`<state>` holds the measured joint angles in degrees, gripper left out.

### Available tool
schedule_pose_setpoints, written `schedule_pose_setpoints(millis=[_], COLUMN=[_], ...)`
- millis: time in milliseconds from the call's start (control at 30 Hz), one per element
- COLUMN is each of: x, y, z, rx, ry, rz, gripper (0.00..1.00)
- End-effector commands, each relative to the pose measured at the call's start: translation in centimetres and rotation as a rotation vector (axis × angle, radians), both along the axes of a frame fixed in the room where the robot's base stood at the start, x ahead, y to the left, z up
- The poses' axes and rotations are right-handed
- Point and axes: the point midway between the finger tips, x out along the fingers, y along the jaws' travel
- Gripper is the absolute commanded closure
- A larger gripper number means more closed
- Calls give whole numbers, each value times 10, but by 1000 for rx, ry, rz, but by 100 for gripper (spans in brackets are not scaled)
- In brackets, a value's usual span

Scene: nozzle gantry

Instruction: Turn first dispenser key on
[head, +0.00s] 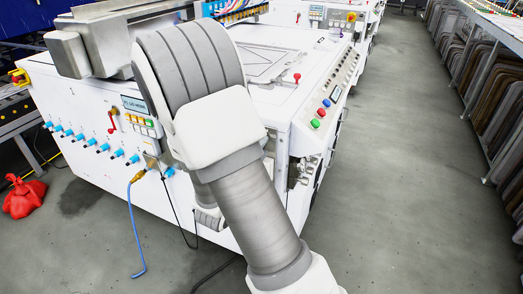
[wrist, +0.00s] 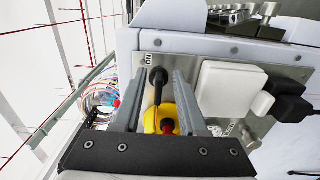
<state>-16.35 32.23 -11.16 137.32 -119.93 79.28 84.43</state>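In the wrist view, my gripper (wrist: 157,80) is open, with its two grey fingers apart. Between the fingers shows a black key-like handle (wrist: 158,77) on a metal plate (wrist: 185,62) with small lettering beside it. I cannot tell whether the fingers touch it. Below it, also between the fingers, is a yellow round part with a red knob (wrist: 167,126). The gripper is hidden behind my arm in the head view. The white machine (head: 75,105) there has a front row of blue fittings (head: 88,143) and a red lever (head: 111,121). I cannot tell which part is the first dispenser key.
A white box (wrist: 228,88) and black plugs (wrist: 288,100) sit right of the fingers. Coloured cables (wrist: 98,98) hang at the left. In the head view, a blue hose (head: 135,235) reaches the floor, a red bag (head: 24,198) lies left, and the right aisle is clear.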

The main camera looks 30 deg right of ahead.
Motion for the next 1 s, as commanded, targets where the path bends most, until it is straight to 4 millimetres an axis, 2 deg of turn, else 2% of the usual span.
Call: schedule_pose_setpoints(millis=[167,333,800,1000], x=[0,-9,-77,-98], y=[1,13,101,127], z=[0,1,1,1], rx=[-1,1,-1,0], ry=[-1,1,2,1], rz=[0,2,7,4], gripper=[59,59,59,59])
